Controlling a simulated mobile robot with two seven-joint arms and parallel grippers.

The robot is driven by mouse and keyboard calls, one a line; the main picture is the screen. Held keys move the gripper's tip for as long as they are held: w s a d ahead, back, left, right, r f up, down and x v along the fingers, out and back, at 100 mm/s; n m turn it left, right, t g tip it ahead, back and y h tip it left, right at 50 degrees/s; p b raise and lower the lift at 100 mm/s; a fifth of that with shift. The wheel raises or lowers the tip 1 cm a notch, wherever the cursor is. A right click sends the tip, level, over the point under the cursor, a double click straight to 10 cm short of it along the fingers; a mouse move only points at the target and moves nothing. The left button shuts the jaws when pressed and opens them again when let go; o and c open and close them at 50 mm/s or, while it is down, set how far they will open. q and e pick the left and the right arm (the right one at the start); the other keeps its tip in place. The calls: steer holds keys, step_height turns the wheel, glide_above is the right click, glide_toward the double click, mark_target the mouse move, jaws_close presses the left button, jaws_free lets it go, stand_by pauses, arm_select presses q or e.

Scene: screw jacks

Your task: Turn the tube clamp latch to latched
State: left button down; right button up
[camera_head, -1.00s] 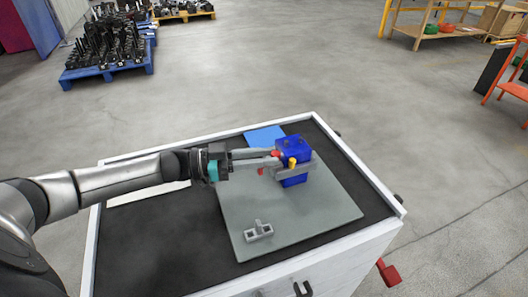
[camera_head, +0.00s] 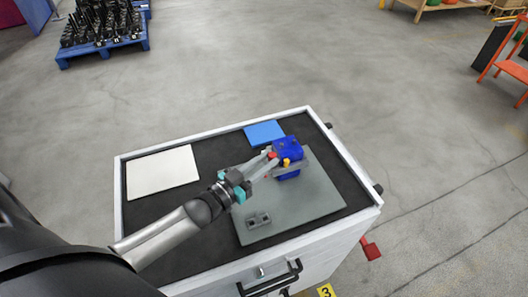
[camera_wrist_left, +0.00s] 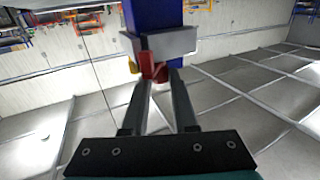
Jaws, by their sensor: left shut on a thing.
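The tube clamp shows as a blue block (camera_head: 288,146) with a grey bracket (camera_wrist_left: 172,43) around it, on a grey plate (camera_head: 318,198). A small red part (camera_head: 272,155), seemingly the latch, sits at the bracket's near left side beside a yellow knob (camera_head: 286,162). My left gripper (camera_head: 268,160) reaches in from the lower left and is shut on the red part. In the left wrist view the red part (camera_wrist_left: 147,64) lies at the fingertips (camera_wrist_left: 160,80), below the bracket. The fingers partly hide it. My right gripper is out of view.
A small grey bracket piece (camera_head: 258,220) lies on the plate's near left. A white sheet (camera_head: 162,171) and a blue pad (camera_head: 264,133) lie on the black-topped cart with a raised white rim (camera_head: 215,133). A loaded blue pallet (camera_head: 104,48) stands far off.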

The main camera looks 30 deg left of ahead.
arm_select(q)
steer(key=shift+d+n+t+y+p, duration=0.15)
steer(key=shift+n+t+y+p, duration=0.15)
steer(key=shift+n+y+p, duration=0.5)
steer(key=shift+y, duration=0.4)
steer(key=c, duration=0.7)
jaws_free()
steer(key=shift+s, duration=0.1)
steer(key=s+a, duration=0.3)
steer(key=s, duration=1.2)
steer(key=shift+w, duration=0.1)
